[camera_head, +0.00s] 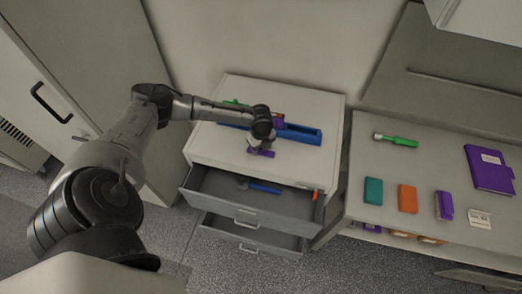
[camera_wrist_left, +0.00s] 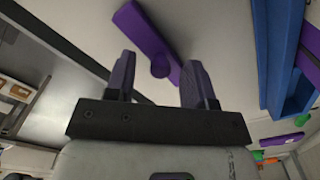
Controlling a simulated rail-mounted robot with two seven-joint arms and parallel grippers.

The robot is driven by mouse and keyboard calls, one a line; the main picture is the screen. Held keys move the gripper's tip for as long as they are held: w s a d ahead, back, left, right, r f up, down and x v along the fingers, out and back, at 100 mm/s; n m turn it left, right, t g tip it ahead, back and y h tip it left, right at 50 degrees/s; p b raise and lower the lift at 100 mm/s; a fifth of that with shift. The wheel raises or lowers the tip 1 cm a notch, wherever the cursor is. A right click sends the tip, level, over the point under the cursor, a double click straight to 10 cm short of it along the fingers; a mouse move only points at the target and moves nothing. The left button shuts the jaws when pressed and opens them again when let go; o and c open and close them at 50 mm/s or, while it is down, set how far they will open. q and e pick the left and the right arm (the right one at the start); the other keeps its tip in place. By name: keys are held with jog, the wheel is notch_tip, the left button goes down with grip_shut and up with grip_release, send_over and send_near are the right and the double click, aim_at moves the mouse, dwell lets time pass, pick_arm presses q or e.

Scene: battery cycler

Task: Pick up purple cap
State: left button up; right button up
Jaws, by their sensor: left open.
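A long purple piece with a round knob, which looks like the purple cap (camera_wrist_left: 147,32), lies on the pale cabinet top in the left wrist view. In the head view, purple (camera_head: 266,153) shows right at my left gripper, partly hidden by it. My left gripper (camera_wrist_left: 160,66) is open, with purple-faced fingers on either side of the knob end. The piece extends beyond the fingertips, and I cannot tell whether a finger touches it. In the head view the left gripper (camera_head: 257,148) is over the front of the cabinet top. My right gripper is not in view.
A blue tray (camera_head: 302,135) lies just behind the gripper, with a green item (camera_head: 236,103) near it. Two drawers stand open below; the upper (camera_head: 215,188) holds a blue-handled tool (camera_head: 262,188). The right-hand bench holds a green tool (camera_head: 396,140) and a purple book (camera_head: 488,170).

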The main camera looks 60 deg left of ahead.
pick_arm(q)
jog(key=shift+f, duration=0.3)
grip_shut()
dwell(0.3)
jog(key=shift+r, duration=0.1)
